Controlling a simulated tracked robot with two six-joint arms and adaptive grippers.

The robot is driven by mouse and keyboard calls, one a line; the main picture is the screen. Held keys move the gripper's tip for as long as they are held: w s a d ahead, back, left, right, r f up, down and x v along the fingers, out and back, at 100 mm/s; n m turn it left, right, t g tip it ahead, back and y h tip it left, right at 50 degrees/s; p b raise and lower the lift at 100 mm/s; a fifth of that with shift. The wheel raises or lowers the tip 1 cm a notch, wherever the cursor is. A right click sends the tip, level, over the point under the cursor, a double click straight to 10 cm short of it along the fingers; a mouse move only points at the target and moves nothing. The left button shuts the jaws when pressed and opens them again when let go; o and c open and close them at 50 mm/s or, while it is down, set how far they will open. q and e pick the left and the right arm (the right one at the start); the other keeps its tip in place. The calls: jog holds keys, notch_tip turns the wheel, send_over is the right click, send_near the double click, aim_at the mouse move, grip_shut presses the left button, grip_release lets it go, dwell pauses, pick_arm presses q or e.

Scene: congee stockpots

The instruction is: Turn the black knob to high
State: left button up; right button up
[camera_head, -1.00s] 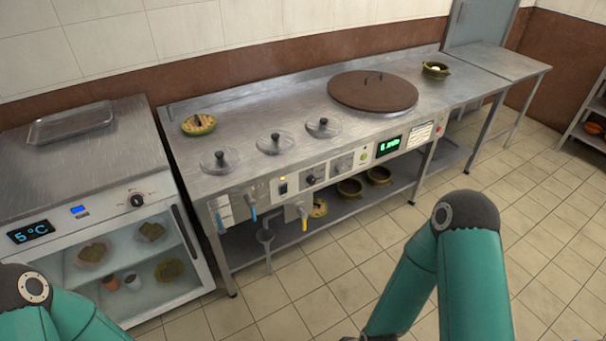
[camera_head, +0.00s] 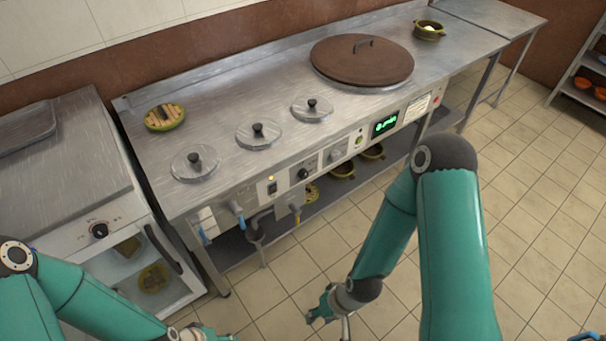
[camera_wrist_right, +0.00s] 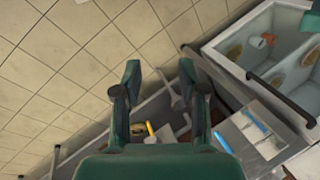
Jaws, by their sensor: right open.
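A black knob (camera_head: 303,173) sits on the steel counter's front panel, right of a small switch with an orange light. A grey knob (camera_head: 335,156) is to its right. Another black knob (camera_head: 99,231) is on the white fridge front at left. Which one the task means I cannot tell. My right gripper (camera_head: 328,312) hangs low in front of the counter, apart from all the knobs. In the right wrist view its fingers (camera_wrist_right: 160,82) are spread and empty. My left gripper (camera_head: 205,333) shows only partly at the bottom edge; its jaws are unclear.
The steel counter (camera_head: 230,95) carries lidded pots, a large brown lid (camera_head: 361,62) and a green bowl (camera_head: 429,31). Blue-handled and yellow-tipped taps and a drain pipe (camera_head: 258,240) jut out below the panel.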

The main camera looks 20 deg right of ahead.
jog(key=shift+s+d, duration=0.1)
jog(key=shift+o, duration=2)
jog(key=shift+f, duration=0.1)
jog(key=n+t+y+b, duration=0.4)
jog(key=n+t+b, duration=1.2)
jog(key=n+b, duration=1.9)
send_near(306, 177)
jog(key=w+a+m+b, duration=0.1)
jog(key=w, duration=0.1)
jog(key=w+a+m+b, duration=0.1)
jog(key=w+b, duration=0.1)
jog(key=w, duration=0.1)
jog(key=w+a+m+b, duration=0.1)
jog(key=w+a, duration=0.1)
jog(key=w, duration=0.1)
jog(key=shift+w+r+b, duration=0.2)
jog(key=shift+r+b, duration=0.15)
jog(key=shift+b, duration=0.05)
